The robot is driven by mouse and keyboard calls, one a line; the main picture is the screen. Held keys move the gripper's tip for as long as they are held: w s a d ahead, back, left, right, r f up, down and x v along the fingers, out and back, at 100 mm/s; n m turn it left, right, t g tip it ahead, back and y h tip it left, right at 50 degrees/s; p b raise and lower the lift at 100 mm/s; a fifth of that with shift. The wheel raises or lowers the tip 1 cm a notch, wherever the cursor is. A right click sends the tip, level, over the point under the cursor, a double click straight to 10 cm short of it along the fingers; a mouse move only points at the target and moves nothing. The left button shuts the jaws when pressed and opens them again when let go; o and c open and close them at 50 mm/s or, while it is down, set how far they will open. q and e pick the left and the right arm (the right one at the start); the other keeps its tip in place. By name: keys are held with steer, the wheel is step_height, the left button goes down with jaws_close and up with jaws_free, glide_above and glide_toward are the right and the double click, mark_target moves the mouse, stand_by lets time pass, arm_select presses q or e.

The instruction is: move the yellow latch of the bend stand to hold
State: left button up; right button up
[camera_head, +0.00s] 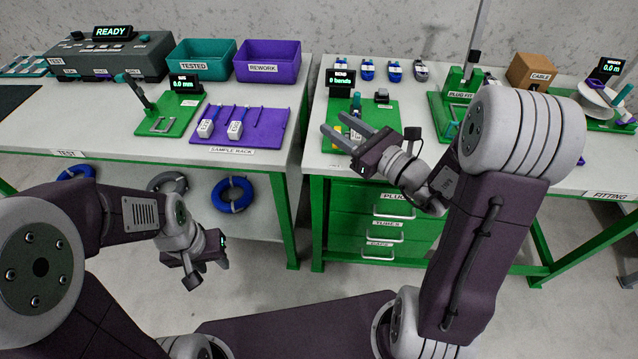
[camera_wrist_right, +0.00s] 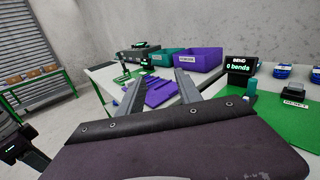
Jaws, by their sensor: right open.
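The bend stand is a green board (camera_head: 384,113) on the right-hand table, with a black display (camera_head: 341,80) reading "0 bends". The board (camera_wrist_right: 290,122) and display (camera_wrist_right: 240,68) also show at the right of the right wrist view. My right gripper (camera_head: 334,123) is open and empty over the left part of the board, its fingers pointing left. Its two spread fingers show in the wrist view (camera_wrist_right: 158,92). A little yellow shows beside the fingers, but the latch's shape and setting cannot be made out. My left gripper (camera_head: 190,272) hangs low, away from the tables; its jaws are unclear.
A teal post (camera_head: 357,101) and a small dark block (camera_head: 382,96) stand on the board. The plug-fit stand (camera_head: 455,105) is to the right. A purple sample rack (camera_head: 262,125) lies on the left table, across a gap between the tables. Blue connectors (camera_head: 367,69) line the back.

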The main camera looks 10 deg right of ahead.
steer(key=shift+m+t+h, duration=0.4)
steer(key=shift+m+h, duration=0.3)
steer(key=d+f+b, duration=0.1)
steer(key=f, duration=0.1)
steer(key=d+f+b, duration=0.1)
steer(key=f, duration=0.2)
steer(key=d+f+b, duration=0.1)
steer(key=d+f, duration=0.1)
steer(key=f, duration=0.1)
steer(key=shift+w, duration=0.4)
steer(key=shift+d+r, duration=0.1)
steer(key=shift+r, duration=0.15)
steer(key=x, duration=0.9)
steer(key=shift+s+b, duration=0.1)
steer(key=shift+b, duration=0.25)
arm_select(q)
step_height(320, 180, down, 7)
arm_select(e)
jaws_close()
arm_select(q)
steer(key=shift+w, duration=0.1)
